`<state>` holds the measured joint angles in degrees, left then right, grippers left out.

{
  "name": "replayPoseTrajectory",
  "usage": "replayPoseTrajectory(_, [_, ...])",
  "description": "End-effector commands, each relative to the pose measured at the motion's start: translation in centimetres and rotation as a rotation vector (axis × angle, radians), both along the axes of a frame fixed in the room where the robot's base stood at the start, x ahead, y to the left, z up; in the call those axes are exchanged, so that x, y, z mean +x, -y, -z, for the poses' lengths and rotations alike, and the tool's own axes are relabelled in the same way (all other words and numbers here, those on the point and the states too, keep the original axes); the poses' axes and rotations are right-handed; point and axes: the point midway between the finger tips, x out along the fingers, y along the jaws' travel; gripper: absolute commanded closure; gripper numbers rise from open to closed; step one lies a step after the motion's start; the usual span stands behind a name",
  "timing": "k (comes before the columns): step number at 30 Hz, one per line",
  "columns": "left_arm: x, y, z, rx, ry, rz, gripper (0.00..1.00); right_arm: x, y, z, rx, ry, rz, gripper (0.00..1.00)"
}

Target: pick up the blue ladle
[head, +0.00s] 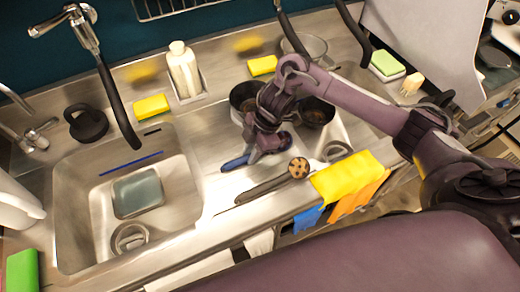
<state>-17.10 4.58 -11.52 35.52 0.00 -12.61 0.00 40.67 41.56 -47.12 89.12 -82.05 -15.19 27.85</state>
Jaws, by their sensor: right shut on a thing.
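The blue ladle (236,163) is in the middle of the steel counter, right of the left sink. Its blue handle end sticks out to the left from under my right gripper (258,154). My right gripper points down and is shut on the ladle. The gripper hides most of the ladle, and I cannot tell whether it still touches the counter. My left gripper is not in view.
Dark pots (318,112) stand right behind the gripper. A dark utensil (262,189) and a round cookie-like piece (298,168) lie in front. Yellow cloth (346,176) hangs at the front edge. The left sink (82,235) holds a grey-green container (138,192).

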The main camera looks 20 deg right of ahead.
Motion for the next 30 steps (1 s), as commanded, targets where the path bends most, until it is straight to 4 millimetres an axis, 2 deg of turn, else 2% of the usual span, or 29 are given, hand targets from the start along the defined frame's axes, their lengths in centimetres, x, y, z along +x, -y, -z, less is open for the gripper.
replayPoseTrajectory(5, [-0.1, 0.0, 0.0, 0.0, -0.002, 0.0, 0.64, 0.1, 0.0, -0.6, 0.0, 0.003, -0.001, 1.0])
replayPoseTrajectory(11, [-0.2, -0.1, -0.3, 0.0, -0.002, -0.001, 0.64, 0.2, 0.1, -3.2, -0.002, 0.006, -0.001, 1.0])
replayPoseTrajectory(21, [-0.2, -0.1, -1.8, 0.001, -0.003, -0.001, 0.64, 0.2, 0.1, -12.6, -0.004, 0.01, -0.001, 1.0])
replayPoseTrajectory(27, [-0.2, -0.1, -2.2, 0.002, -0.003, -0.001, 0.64, 0.1, 0.0, -16.7, -0.002, 0.006, -0.001, 1.0])
replayPoseTrajectory(30, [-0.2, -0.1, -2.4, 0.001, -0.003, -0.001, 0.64, 0.1, 0.1, -18.1, -0.002, 0.003, 0.0, 1.0])
